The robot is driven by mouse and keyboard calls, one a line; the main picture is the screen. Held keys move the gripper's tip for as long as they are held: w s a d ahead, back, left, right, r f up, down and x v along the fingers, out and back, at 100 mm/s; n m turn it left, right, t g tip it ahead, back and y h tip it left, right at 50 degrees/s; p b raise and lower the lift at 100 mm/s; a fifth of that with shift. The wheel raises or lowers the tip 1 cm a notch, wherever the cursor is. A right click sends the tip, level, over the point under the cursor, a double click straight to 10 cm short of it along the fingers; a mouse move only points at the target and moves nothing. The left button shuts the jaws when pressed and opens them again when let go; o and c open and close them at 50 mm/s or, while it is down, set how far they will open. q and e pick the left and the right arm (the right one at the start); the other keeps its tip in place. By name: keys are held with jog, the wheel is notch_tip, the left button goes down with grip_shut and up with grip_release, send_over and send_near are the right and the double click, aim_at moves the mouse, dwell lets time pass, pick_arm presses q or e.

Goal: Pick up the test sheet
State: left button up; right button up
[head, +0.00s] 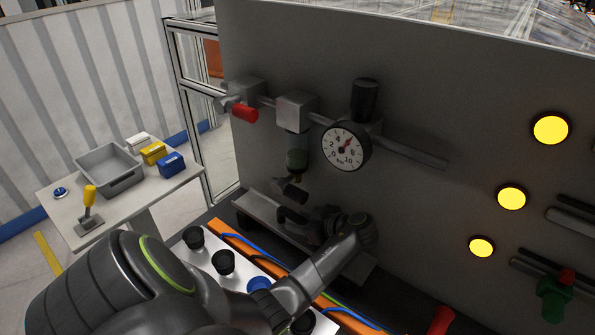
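A flat grey metal plate (249,211) lies low against the panel's foot; I cannot tell whether it is the test sheet or a ledge. No other sheet is plain to see. My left gripper (286,202) is over this plate, its dark fingers pointing left. The fingers look apart, with nothing seen between them. The gripper and forearm hide the plate's middle. I cannot tell whether the fingers touch it. My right gripper is not in view.
Above my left gripper, the grey panel carries a pressure gauge (346,147), a filter bowl (297,160) and a red-handled valve (245,113). Yellow lamps (550,130) are at right. An orange duct (236,242) runs in front. A side table (55,203) holds a grey bin (108,170).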

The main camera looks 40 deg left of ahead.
pick_arm(q)
grip_shut()
jog(key=shift+r, duration=0.1)
dwell(0.3)
